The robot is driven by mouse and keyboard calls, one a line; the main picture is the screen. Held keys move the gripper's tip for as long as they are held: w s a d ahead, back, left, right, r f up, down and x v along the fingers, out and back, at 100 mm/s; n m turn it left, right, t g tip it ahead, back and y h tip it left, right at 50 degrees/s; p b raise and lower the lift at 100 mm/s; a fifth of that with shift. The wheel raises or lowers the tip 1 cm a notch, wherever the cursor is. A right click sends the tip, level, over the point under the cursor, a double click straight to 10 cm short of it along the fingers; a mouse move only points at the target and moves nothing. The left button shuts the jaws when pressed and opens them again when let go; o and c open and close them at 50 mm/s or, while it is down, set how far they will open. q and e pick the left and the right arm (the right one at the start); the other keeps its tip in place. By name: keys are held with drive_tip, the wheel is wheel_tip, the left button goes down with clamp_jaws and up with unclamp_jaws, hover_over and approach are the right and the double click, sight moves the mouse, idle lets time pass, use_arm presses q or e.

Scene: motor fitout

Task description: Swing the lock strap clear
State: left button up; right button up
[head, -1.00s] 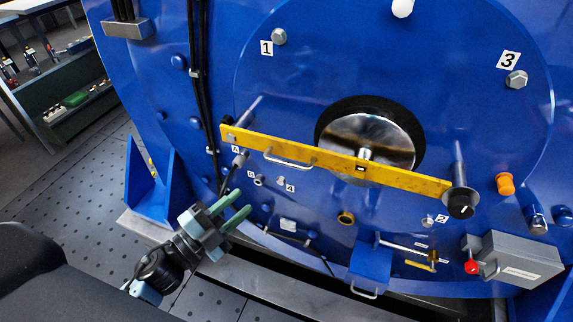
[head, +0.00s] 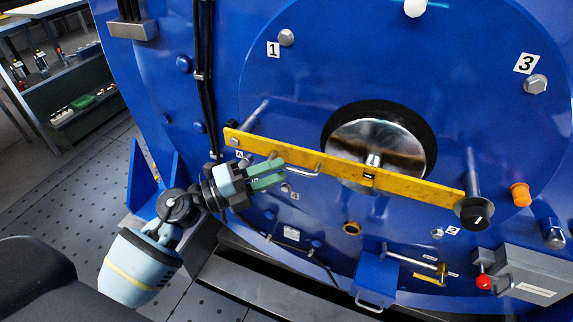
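The lock strap is a long yellow bar (head: 410,186) across the front of the blue round cover, sloping down to the right. A thin metal handle (head: 300,170) is fixed on its left half. Its left end has a bolt (head: 236,142); its right end sits at a post with a black knob (head: 474,213). My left gripper (head: 284,170) has green fingers that look parted, pointing right, close to the handle's left end. Whether they touch the handle I cannot tell. My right gripper is not in view.
A shiny metal hub (head: 375,145) with a black ring stands behind the strap. Below are a blue bracket (head: 376,278) and a grey box (head: 530,275) with a red knob (head: 484,282). An orange cap (head: 520,194) sits right of the strap. Black cables (head: 207,80) run down at left.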

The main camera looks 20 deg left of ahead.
sight(287, 168)
use_arm(q)
drive_tip(key=shift+x, duration=1.75)
clamp_jaws()
